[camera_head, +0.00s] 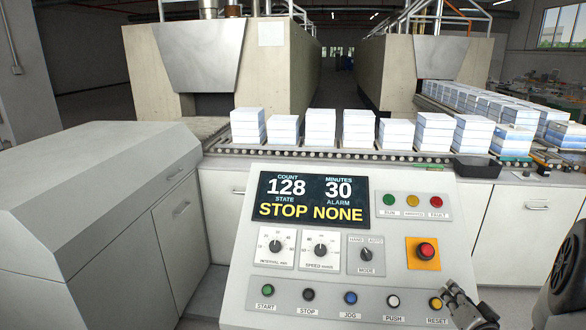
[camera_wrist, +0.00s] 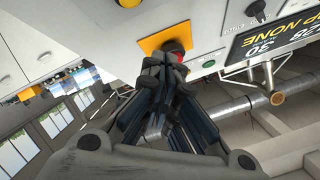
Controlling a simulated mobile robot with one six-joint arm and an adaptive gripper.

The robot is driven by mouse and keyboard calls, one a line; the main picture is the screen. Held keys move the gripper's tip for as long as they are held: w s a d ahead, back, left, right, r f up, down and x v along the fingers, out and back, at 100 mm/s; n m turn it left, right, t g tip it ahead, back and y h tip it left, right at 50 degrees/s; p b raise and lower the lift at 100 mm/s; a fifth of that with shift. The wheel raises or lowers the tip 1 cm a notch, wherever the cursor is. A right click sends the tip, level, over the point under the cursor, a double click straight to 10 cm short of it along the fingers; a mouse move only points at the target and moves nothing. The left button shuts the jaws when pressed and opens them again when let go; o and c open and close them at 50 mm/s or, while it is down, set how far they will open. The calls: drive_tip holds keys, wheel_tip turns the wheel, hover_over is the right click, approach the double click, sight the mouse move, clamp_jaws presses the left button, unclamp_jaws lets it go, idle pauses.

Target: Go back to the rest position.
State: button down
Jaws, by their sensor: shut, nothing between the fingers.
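The red stop button (camera_head: 426,250) sits on a yellow plate above the gripper. In the wrist view the fingertips partly cover the red button (camera_wrist: 178,46). The panel's display (camera_head: 313,201) reads count 128, minutes 30, state STOP, alarm NONE.
A roller conveyor (camera_head: 345,154) behind the panel carries several stacks of white-blue blocks (camera_head: 325,124). A black tray (camera_head: 477,167) lies at its right. A grey cabinet (camera_head: 90,190) stands at left. Two furnace housings (camera_head: 286,75) stand behind. White cupboards (camera_head: 507,225) flank the panel.

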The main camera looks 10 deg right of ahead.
drive_tip(key=s+a+r+n+g, duration=0.2)
drive_tip(key=s+a+r+g, duration=0.1)
drive_tip(key=a+r, duration=0.4)
drive_tip(key=s+a+r+n+g, duration=0.3)
drive_tip(key=a+r, duration=0.2)
drive_tip(key=a, duration=0.3)
drive_tip(key=s+a+n+g+y, duration=0.1)
drive_tip(key=s+a+n+g, duration=0.1)
drive_tip(key=s+a, duration=0.6)
drive_tip(key=s+a+n+g+y, duration=0.2)
drive_tip(key=s+a, duration=0.6)
drive_tip(key=s, duration=0.5)
drive_tip(key=shift+a+g, duration=0.15)
drive_tip(key=shift+g, duration=0.15)
drive_tip(key=shift+r, duration=0.1)
